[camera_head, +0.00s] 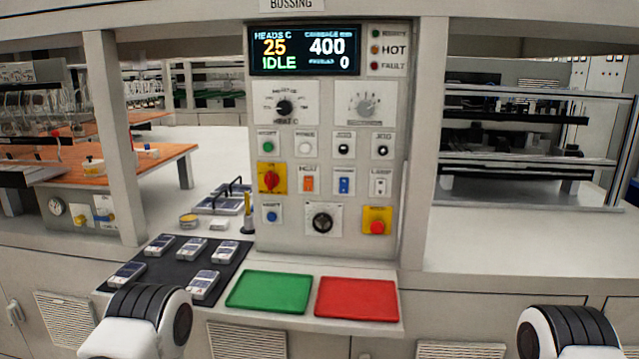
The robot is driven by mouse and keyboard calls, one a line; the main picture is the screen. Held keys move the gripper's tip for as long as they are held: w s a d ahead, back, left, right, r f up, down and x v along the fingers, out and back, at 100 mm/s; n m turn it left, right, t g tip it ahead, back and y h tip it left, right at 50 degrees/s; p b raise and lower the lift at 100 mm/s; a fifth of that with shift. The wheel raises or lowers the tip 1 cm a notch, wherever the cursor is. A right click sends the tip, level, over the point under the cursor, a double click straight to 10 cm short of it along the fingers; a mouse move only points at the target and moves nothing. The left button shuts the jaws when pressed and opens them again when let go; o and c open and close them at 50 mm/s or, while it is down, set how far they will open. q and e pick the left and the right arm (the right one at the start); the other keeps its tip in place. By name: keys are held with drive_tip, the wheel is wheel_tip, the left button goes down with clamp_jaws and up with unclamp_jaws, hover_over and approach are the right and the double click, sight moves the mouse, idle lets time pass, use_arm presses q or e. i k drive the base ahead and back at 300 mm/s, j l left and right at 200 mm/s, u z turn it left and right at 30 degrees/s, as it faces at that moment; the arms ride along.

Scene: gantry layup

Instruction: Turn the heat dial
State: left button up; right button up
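The heat dial (284,107) is a round black knob on a white plate, at the upper left of the upright control panel (327,215). The plate's lettering below the knob appears to read HEAT C; the fine scale marks are too small to read. The display (304,49) above it shows 25 and IDLE on the left, 400 and 0 on the right. Only white and black parts of my two arms show at the bottom left and bottom right, both well below and apart from the dial. Neither gripper's fingers are in view.
A grey dial (365,107) sits right of the heat dial. Several buttons and switches lie below, with a red emergency button (377,227). A green tray (269,292), a red tray (357,299) and a dark mat (166,289) with several small devices occupy the ledge in front.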

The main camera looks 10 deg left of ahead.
sight(285, 106)
drive_tip(key=i+j+u, duration=0.15)
drive_tip(key=j+u, duration=0.25)
drive_tip(key=i+j+u, duration=0.25)
drive_tip(key=j+u, duration=0.2)
drive_tip(key=i+j+u, duration=0.25)
drive_tip(key=u, duration=0.15)
